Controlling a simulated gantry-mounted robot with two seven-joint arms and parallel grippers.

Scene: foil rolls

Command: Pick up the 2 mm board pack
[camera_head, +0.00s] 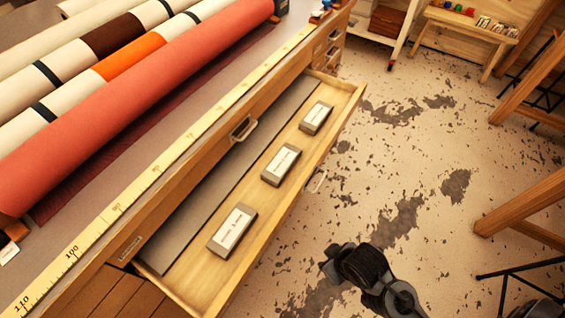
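Three grey packs with white labels lie apart in the open wooden drawer (257,208): a near pack (232,229), a middle pack (281,164) and a far pack (316,117). The label print is too small to read, so I cannot tell which is the 2 mm board pack. My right gripper (331,268) is over the floor, right of the drawer's front and apart from the packs. It looks dark and folded, and its fingers cannot be made out. My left gripper is not in view.
A long grey strip (236,172) lies along the drawer's inner side. The table with a yellow ruler edge (118,208) and several rolls, including a red one (140,100), stands at left. A wooden bench (470,30) stands far right. Open floor lies right of the drawer.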

